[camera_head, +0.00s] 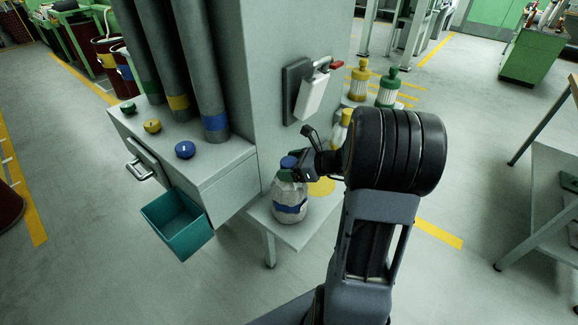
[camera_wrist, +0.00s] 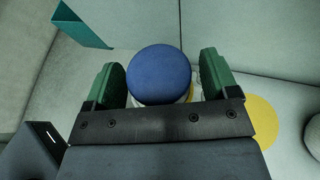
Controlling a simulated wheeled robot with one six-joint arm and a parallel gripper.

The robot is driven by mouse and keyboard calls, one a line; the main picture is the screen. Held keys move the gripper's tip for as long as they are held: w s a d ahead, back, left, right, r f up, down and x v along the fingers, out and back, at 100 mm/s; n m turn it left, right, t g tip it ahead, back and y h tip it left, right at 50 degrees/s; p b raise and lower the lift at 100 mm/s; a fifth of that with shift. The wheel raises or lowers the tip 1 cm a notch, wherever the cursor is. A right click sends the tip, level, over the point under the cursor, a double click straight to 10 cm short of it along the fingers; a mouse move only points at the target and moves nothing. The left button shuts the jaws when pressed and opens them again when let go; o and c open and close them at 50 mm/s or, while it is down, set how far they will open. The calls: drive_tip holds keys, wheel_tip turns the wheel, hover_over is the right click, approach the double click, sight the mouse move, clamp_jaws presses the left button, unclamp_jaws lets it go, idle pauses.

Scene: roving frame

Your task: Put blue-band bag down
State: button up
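The blue-band bag (camera_head: 290,203) is pale, with a blue band around its middle and a blue cap. It stands upright on a low pale shelf (camera_head: 302,236) beside the grey column, as far as I can see. My gripper (camera_head: 290,172) is at the top of the bag. In the wrist view, the blue cap (camera_wrist: 159,75) sits between my two green finger pads (camera_wrist: 163,80). A thin gap shows between the cap and the right pad; the left pad looks very close to the cap. Most of the bag is hidden under the cap in the wrist view.
A yellow disc (camera_head: 322,187) marks the shelf beside the bag. A yellow-capped bottle (camera_head: 340,130) stands behind my gripper. A teal bin (camera_head: 178,222) hangs left of the shelf. A white lever box (camera_head: 311,95) is on the column above. Open floor lies in front.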

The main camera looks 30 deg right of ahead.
drive_tip(key=shift+r, duration=0.3)
drive_tip(key=v, duration=1.1)
drive_tip(key=s+a+n+g+h, duration=0.3)
drive_tip(key=a+n, duration=0.5)
drive_tip(key=n, duration=0.5)
drive_tip(key=s+a+n+g+h, duration=0.3)
drive_tip(key=s+a+n+h, duration=0.2)
drive_tip(key=a+n, duration=0.4)
drive_tip(key=f+n+h, duration=0.1)
drive_tip(key=n, duration=0.4)
drive_tip(key=shift+s+g+p, duration=0.3)
drive_tip(key=shift+p, duration=0.05)
drive_tip(key=shift+r, duration=0.2)
